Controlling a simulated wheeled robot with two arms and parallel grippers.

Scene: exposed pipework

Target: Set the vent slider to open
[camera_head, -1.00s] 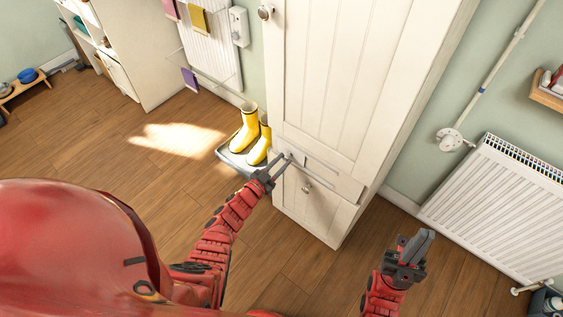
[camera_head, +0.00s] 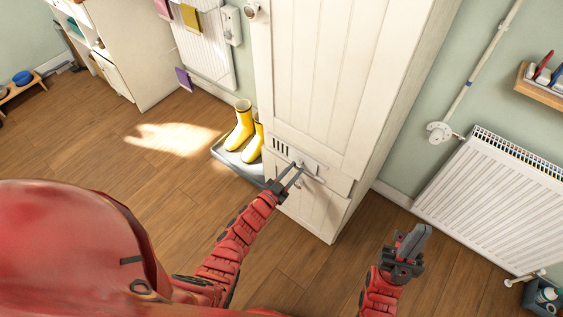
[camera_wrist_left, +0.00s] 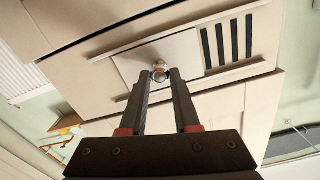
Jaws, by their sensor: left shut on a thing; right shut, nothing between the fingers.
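The vent slider (camera_head: 306,163) is a pale plate with a small round metal knob, set in rails on the lower front of the white cabinet (camera_head: 330,75). Dark vent slots (camera_head: 281,147) show uncovered to its left. In the left wrist view the slider plate (camera_wrist_left: 185,56) is beside several open dark slots (camera_wrist_left: 228,40). My left gripper (camera_head: 298,168) is shut on the slider's knob (camera_wrist_left: 159,72), with its fingertips on either side of it. My right gripper (camera_head: 416,240) is shut and empty, in front of the cabinet's right side, away from the vent.
Yellow boots (camera_head: 241,130) stand on a grey tray (camera_head: 236,160) left of the cabinet. A white radiator (camera_head: 485,200) and a wall pipe (camera_head: 475,70) are on the right. The wooden floor (camera_head: 130,200) is clear in front.

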